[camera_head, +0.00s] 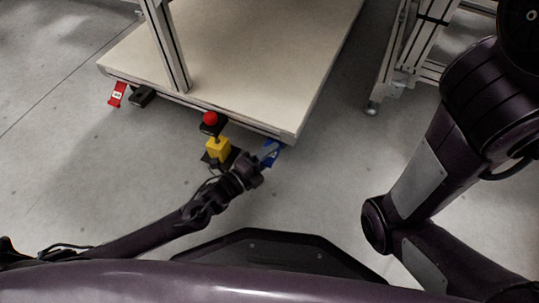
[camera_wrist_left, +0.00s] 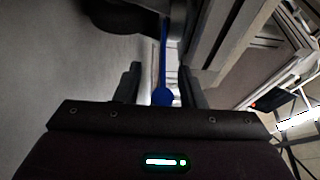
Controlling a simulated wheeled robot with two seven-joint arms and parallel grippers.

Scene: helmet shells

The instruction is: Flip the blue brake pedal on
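The blue brake pedal (camera_head: 273,155) sits low at the front right corner of the cart, partly hidden by my left gripper. In the left wrist view the pedal (camera_wrist_left: 164,97) is seen nearly edge-on, as a thin blue bar with a rounded end, between the two fingers. My left gripper (camera_head: 262,158) is right at the pedal. Its fingers in the left wrist view (camera_wrist_left: 161,78) are apart, one on each side of the blue part, with visible gaps. My right arm shows at the right of the head view, but its gripper does not.
The cart (camera_head: 240,50) has a beige top and a metal post. A red pedal (camera_head: 117,94) is at its left corner. A yellow post with a red button (camera_head: 210,118) stands close beside my left gripper. A metal frame (camera_head: 405,60) stands right; open floor lies between.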

